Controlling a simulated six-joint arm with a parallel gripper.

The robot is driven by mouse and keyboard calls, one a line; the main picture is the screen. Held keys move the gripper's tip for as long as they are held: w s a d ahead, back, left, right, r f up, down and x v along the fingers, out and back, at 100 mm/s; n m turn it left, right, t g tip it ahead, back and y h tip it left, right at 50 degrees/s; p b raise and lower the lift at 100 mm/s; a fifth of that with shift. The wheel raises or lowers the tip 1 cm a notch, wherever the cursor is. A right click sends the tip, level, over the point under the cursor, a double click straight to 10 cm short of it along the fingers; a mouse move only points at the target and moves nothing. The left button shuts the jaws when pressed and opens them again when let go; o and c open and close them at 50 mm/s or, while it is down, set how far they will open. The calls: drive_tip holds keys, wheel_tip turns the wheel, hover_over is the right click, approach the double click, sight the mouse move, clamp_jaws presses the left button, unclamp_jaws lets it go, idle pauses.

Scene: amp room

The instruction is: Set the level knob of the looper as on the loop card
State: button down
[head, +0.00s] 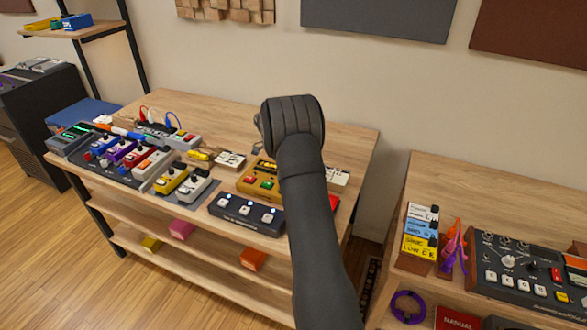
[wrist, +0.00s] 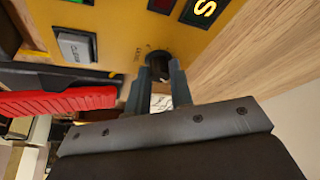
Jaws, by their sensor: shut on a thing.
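The looper (head: 251,190) is a yellow-orange box with red and green lit buttons on the wooden bench, partly hidden behind my arm in the head view. In the wrist view the looper (wrist: 118,18) fills the top, with a grey clear button. Its dark round knob (wrist: 158,58) is between the fingertips of my gripper (wrist: 159,76), which is shut on it. The knob's pointer cannot be read. A white card (head: 337,177) shows right of my arm, and another (head: 230,160) lies left of the looper; their writing is too small to read.
A dark footswitch (head: 246,214) stands in front of the looper. Several pedals (head: 172,180) crowd the bench's left. In the wrist view a red object (wrist: 60,103) lies close beside my gripper. The back right of the bench (head: 345,140) is clear.

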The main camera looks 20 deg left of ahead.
drive_tip(key=shift+w+m+g, duration=0.1)
drive_tip(key=shift+m+g, duration=0.5)
drive_tip(key=shift+m, duration=0.9)
drive_tip(key=c, duration=1.3)
unclamp_jaws()
drive_tip(key=v, duration=1.7)
drive_tip(key=shift+a+r, duration=0.1)
drive_tip(key=shift+a, duration=0.3)
drive_tip(key=x, duration=1.7)
drive_tip(key=shift+d, duration=0.35)
